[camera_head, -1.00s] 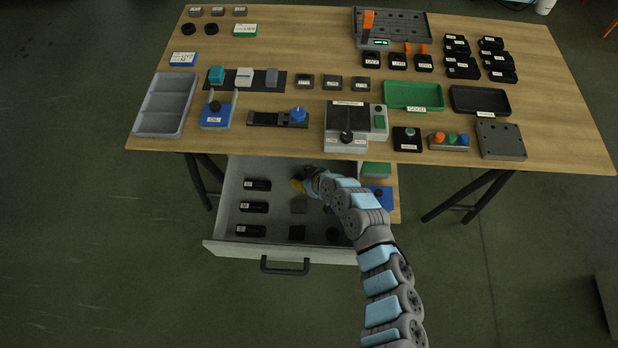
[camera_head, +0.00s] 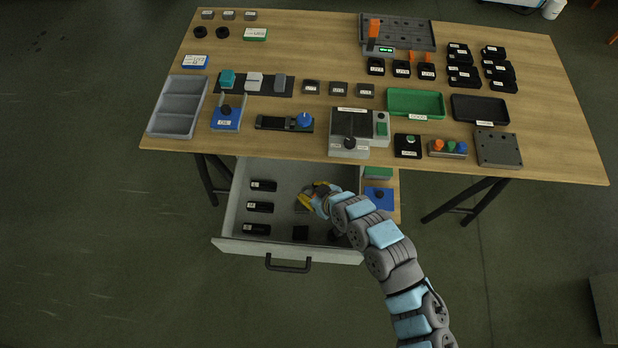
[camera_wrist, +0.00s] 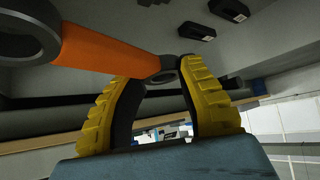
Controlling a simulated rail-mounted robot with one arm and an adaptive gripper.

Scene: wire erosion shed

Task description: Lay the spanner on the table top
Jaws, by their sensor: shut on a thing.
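My gripper (camera_head: 312,198) is over the open drawer (camera_head: 230,205) under the table, with its yellow fingers pointing left. In the wrist view my gripper (camera_wrist: 155,78) is shut on the spanner (camera_wrist: 100,50), which has an orange handle and dark grey ring ends. The fingers hold it close to its smaller ring; the larger ring reaches out of the upper left of the picture. In the head view the spanner is too small and covered to make out clearly. The wooden table top (camera_head: 250,150) stands behind and above the drawer.
Black labelled blocks (camera_head: 263,185) lie in the drawer's left side. A grey three-part tray (camera_head: 178,105), a blue stand (camera_head: 227,115), a grey device (camera_head: 350,135) and a green tray (camera_head: 416,101) crowd the table front. Bare wood shows at the table's upper middle and right end.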

